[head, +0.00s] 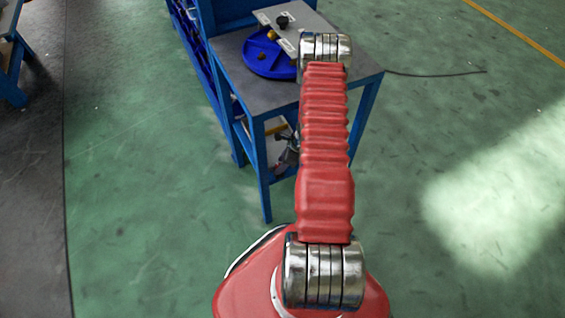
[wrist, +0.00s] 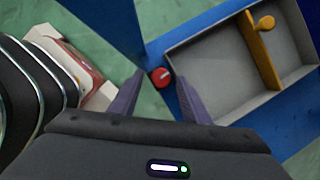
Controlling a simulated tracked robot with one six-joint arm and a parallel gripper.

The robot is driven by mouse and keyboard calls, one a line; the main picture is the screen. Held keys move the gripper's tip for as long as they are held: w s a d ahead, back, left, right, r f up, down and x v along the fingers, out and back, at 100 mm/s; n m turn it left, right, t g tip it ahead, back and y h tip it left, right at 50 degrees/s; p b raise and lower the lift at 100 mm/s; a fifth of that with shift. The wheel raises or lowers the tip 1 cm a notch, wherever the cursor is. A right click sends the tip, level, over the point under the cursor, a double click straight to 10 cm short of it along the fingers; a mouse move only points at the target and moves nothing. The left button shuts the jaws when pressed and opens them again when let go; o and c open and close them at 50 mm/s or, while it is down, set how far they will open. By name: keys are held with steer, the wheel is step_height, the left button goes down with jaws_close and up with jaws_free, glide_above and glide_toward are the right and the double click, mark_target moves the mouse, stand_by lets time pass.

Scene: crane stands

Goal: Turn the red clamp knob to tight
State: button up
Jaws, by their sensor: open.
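The red clamp knob (wrist: 162,77) is small and round and shows in the wrist view, at the edge of a blue frame. My gripper (wrist: 160,73) is open, with one purple finger on each side of the knob in the picture. I cannot tell whether the fingertips are level with the knob or still short of it. No contact can be made out, and the knob's turn position is too small to read. In the head view I cannot make out the knob, and my red arm covers part of the bench.
A grey tray (wrist: 213,73) with a yellow-brown divider (wrist: 258,52) lies right of the knob in the wrist view. In the head view, a blue-legged bench (head: 226,48) carries a blue round tray (head: 257,66) and a labelled grey plate (head: 270,15). Green floor right of the bench is mostly clear.

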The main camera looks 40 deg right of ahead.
steer(key=shift+c, duration=0.5)
steer(key=c, duration=0.9)
steer(key=shift+c, duration=0.2)
steer(key=shift+s+a+m, duration=0.1)
steer(key=shift+a+m, duration=0.05)
steer(key=shift+m, duration=0.55)
steer(key=o, duration=1)
steer(key=shift+o, duration=0.2)
steer(key=shift+r, duration=0.1)
steer(key=v, duration=1.1)
steer(key=shift+s+r, duration=0.3)
